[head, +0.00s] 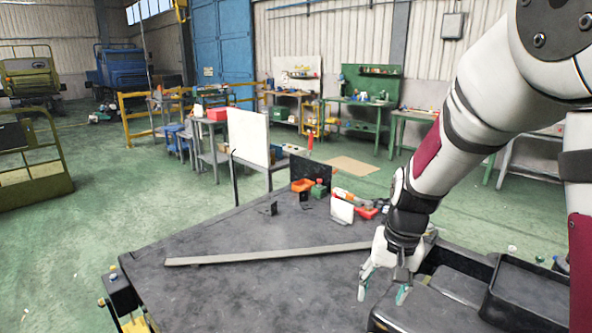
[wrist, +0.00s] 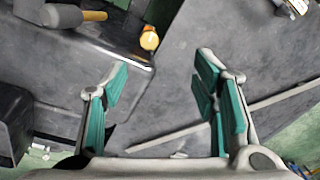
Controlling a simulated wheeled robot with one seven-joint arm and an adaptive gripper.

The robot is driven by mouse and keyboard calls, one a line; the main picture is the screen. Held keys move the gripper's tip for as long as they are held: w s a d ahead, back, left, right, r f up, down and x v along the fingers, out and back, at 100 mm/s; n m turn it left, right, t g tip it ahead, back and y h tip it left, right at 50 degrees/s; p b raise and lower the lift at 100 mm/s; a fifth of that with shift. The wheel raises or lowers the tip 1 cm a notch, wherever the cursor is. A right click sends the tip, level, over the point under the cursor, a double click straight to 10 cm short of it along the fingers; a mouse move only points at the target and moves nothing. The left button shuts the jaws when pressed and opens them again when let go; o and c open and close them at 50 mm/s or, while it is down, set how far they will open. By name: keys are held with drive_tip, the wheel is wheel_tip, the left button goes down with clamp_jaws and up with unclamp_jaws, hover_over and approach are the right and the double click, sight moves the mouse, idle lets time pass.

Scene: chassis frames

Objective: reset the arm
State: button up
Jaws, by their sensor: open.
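My gripper (head: 384,284) hangs from my arm, pointing down over the front right of the dark workbench (head: 230,285). In the wrist view my gripper (wrist: 163,105) has its two green-padded fingers spread wide apart. Nothing is between them. A long thin grey bar (head: 270,254) lies across the bench to the left of my gripper; it also shows in the wrist view (wrist: 285,95), passing behind the right finger.
Black trays (head: 530,292) lie to the right of my gripper. A grey and yellow tool (wrist: 65,14) and an orange-capped item (wrist: 149,38) show in the wrist view. Small parts, including an orange bin (head: 302,185), stand at the bench's back. The left benchtop is mostly clear.

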drive_tip(key=s+r+n+t, duration=0.3)
drive_tip(key=s+r+t, duration=0.1)
drive_tip(key=s+r, duration=1.3)
drive_tip(key=shift+s+d+h, duration=0.2)
drive_tip(key=shift+s+h, duration=0.2)
drive_tip(key=shift+s, duration=1.4)
drive_tip(key=shift+r, duration=0.1)
